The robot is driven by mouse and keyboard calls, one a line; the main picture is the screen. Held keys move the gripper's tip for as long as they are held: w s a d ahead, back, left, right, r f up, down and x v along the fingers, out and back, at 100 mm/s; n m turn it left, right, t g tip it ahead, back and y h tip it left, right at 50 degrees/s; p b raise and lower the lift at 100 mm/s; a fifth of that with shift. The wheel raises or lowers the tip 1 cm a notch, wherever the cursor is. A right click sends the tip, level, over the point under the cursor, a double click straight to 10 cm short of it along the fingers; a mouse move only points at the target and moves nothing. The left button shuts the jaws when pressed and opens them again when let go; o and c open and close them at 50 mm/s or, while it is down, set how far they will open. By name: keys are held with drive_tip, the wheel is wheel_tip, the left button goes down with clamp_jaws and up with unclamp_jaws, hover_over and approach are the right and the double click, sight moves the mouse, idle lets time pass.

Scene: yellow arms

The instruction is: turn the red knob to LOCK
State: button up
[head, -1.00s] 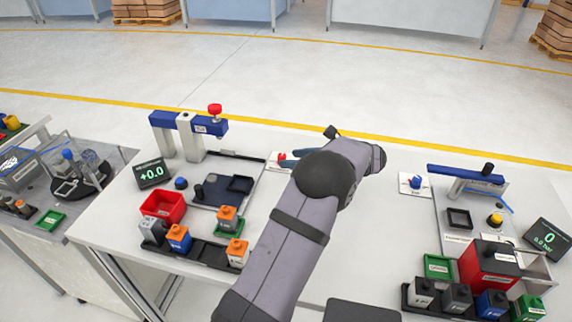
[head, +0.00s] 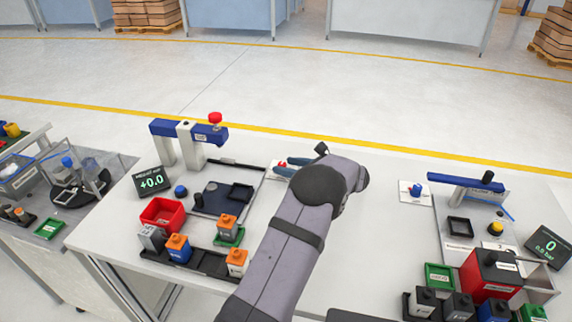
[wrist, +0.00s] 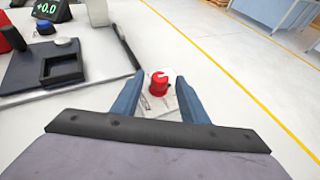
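The red knob (wrist: 159,81) stands on a small white plate (wrist: 165,101) with printed marks, on the bench top; the marks are too small to read. My gripper (wrist: 160,77) is open. In the wrist view its two blue fingers lie to the left and right of the knob, with a gap on each side. I cannot tell how far above the plate the tips are. In the head view my gripper (head: 283,167) is at the plate, and my arm and the fingers hide most of the knob.
A blue press frame with a red top (head: 215,118) and a dark tray (head: 215,200) stand to the left. A blue knob on a white plate (head: 416,190) is to the right. Coloured blocks and a red bin (head: 161,212) sit at the front left.

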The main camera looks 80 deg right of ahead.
drive_tip(key=shift+w+d+f, duration=0.2)
drive_tip(key=shift+w+d, duration=0.05)
drive_tip(key=shift+w, duration=0.15)
clamp_jaws()
